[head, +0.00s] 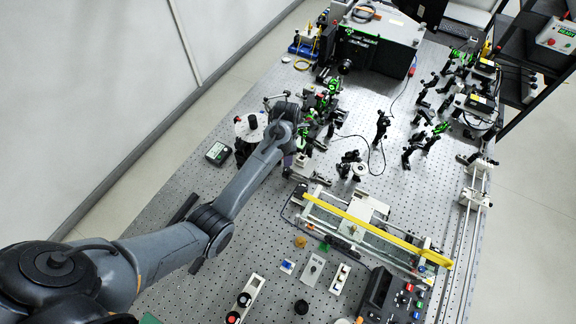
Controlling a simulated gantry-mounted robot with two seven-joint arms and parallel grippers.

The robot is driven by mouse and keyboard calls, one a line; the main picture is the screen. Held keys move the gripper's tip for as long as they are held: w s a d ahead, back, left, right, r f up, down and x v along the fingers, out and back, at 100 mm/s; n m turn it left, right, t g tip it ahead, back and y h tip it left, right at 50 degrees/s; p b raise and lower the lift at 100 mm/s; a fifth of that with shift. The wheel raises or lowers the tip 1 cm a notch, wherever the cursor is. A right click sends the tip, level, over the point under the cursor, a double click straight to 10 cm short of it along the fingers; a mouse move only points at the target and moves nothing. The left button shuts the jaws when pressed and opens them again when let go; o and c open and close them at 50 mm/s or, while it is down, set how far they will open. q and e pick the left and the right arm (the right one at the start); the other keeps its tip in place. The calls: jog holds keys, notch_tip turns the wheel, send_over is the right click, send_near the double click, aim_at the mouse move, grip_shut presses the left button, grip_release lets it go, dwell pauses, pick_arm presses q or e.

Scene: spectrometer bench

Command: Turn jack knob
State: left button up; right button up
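My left arm reaches in from the lower left across the bench. Its wrist is over the left side of the crowded optics, and the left gripper (302,138) is at its far end. The fingers are small, dark and partly hidden by the wrist, so I cannot tell whether they are open or touch anything. I cannot make out a jack or its knob with certainty among the dark mounts with green parts (330,95) beside the gripper. My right gripper is not in view.
The perforated bench (395,120) carries several black optic mounts. A yellow bar (375,230) lies over a rail frame right of the arm. A white-topped round device (250,128) and a small box (217,153) stand left of the wrist. A large grey box (380,40) stands behind.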

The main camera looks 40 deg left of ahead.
aim_at(286, 169)
pick_arm(q)
notch_tip(286, 169, down, 9)
jog(key=shift+s+r, duration=0.1)
dwell(0.4)
grip_shut()
dwell(0.4)
